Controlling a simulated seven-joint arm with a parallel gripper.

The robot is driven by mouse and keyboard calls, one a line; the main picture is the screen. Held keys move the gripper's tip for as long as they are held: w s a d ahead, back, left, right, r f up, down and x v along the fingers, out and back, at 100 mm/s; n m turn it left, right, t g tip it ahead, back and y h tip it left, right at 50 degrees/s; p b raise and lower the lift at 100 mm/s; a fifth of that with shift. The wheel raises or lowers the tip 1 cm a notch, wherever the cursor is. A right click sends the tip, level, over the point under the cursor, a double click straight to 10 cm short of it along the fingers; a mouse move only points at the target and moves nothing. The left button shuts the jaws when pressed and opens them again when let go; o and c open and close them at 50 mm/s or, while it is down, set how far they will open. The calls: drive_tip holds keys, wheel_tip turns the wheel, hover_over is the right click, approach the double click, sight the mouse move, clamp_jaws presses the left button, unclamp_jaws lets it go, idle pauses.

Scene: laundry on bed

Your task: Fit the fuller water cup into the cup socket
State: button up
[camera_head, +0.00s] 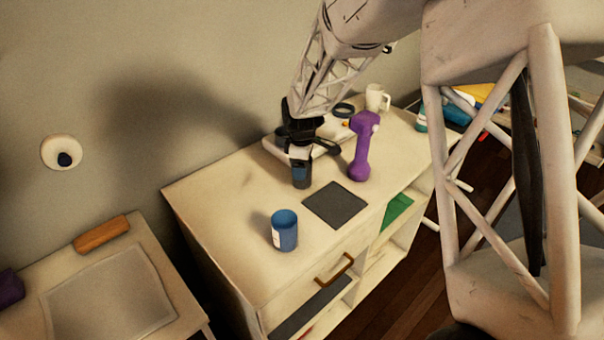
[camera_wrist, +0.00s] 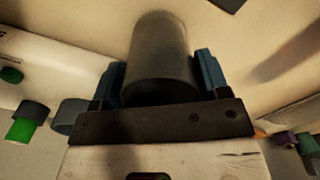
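A dark grey cup (camera_wrist: 162,55) is between the blue fingers of my gripper (camera_wrist: 162,80) in the wrist view. The fingers appear to press on both its sides. In the head view my gripper (camera_head: 301,166) is over the dresser, with the dark cup (camera_head: 303,183) upright at its tip. I cannot tell whether the cup's base touches the top. A blue cup (camera_head: 284,230) with a pale label stands upright on the dresser, nearer and to the left. The water levels cannot be seen. A dark ring (camera_head: 343,110) lies behind the gripper; I cannot tell whether it is the cup socket.
A purple dumbbell (camera_head: 362,148) stands upright close to the gripper's right. A dark square mat (camera_head: 336,205) lies flat on the dresser (camera_head: 225,213). A white mug (camera_head: 377,98) stands at the back. The dresser's left end is clear.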

drive_tip(key=c, duration=0.6)
drive_tip(key=shift+r, duration=0.3)
drive_tip(key=s+d+r, duration=0.2)
drive_tip(key=s, duration=0.5)
drive_tip(key=s+d+r, duration=0.2)
drive_tip(key=s, duration=0.6)
drive_tip(key=shift+d+r, duration=0.2)
drive_tip(key=shift+d, duration=0.1)
idle(0.9)
drive_tip(key=shift+s, duration=0.2)
drive_tip(key=shift+w, duration=0.1)
idle(0.8)
